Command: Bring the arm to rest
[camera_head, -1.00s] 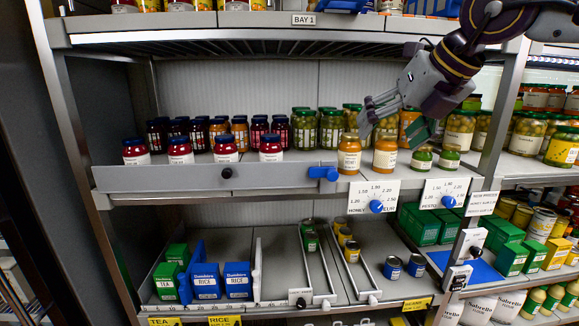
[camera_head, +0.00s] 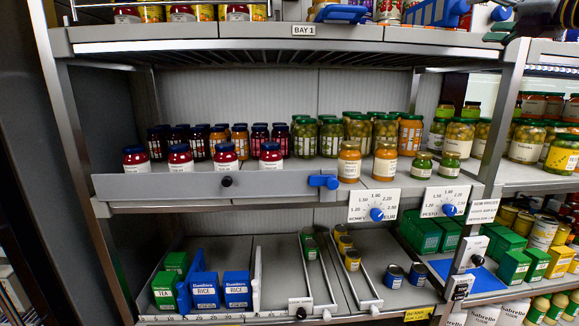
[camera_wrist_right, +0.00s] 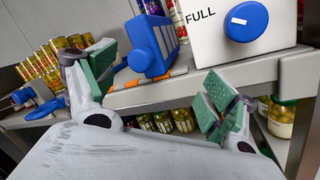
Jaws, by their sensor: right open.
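My right gripper (camera_wrist_right: 160,88) is open in the right wrist view, its two green-padded fingers spread wide with nothing between them. Behind and between the fingers are a shelf edge and a blue cylinder-ended part (camera_wrist_right: 152,45). My left gripper is not in view.
A white box marked FULL (camera_wrist_right: 230,30) with a blue knob stands close beyond the right finger. In the head view, the middle shelf (camera_head: 270,185) holds many jars, two honey-coloured ones (camera_head: 349,162) near its front edge. Tea and rice boxes (camera_head: 205,291) stand below.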

